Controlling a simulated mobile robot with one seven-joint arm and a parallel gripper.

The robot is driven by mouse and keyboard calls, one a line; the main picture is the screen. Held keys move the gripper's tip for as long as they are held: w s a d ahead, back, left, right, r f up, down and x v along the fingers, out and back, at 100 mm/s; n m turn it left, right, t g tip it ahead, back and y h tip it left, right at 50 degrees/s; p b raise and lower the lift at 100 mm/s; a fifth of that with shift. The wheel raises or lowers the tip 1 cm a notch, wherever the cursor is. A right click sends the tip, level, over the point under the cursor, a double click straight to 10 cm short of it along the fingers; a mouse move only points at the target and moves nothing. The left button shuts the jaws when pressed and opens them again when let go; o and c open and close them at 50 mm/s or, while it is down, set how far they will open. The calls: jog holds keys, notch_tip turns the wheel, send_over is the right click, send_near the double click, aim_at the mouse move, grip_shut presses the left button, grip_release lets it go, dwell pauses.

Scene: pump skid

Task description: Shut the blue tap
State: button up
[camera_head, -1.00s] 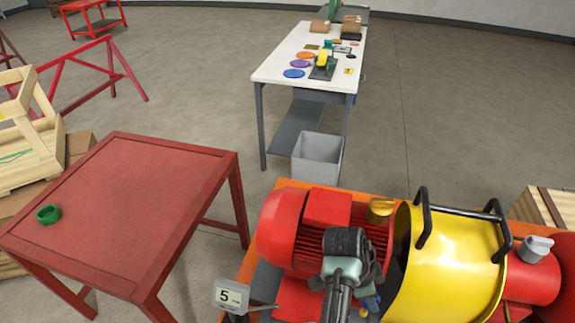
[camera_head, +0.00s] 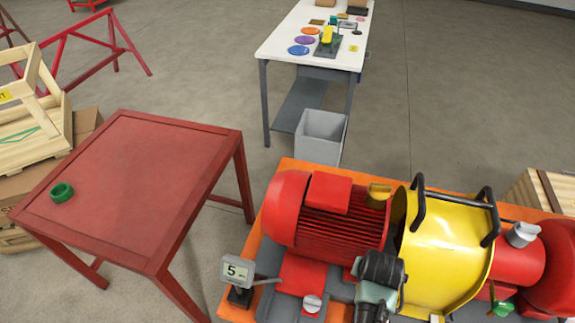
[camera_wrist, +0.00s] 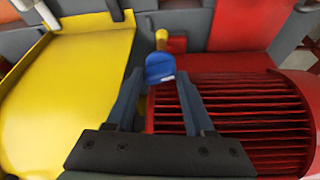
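The blue tap (camera_wrist: 160,68) shows in the wrist view, straight ahead between the fingertips of my gripper (camera_wrist: 159,77). Its handle sits just in front of a brass-coloured fitting (camera_wrist: 161,37). In the head view my gripper end (camera_head: 379,276) is over the skid, between the red motor (camera_head: 330,220) and the yellow guard (camera_head: 445,245). The blue tap is hidden there behind my arm.
The finned motor and yellow guard lie close on both sides of my gripper. A small display reading 5 (camera_head: 237,271) stands at the skid's left edge. A grey bin (camera_head: 320,135) stands behind the skid.

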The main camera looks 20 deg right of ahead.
jog(key=shift+n+t+y, duration=0.3)
jog(key=shift+n, duration=0.5)
jog(key=b+v, duration=0.3)
jog(key=v, duration=1)
jog(key=w+a+r+n+t+b, duration=0.4)
jog(key=w+a+r+t+b, duration=0.2)
jog(key=w+a+r+t, duration=0.3)
jog(key=w+a+r, duration=0.4)
jog(key=w+r, duration=0.3)
jog(key=shift+w+a+t+b, duration=0.25)
jog(key=shift+w+t+b, duration=0.1)
jog(key=shift+t, duration=0.05)
jog(key=shift+o, duration=0.2)
jog(key=shift+r, duration=0.1)
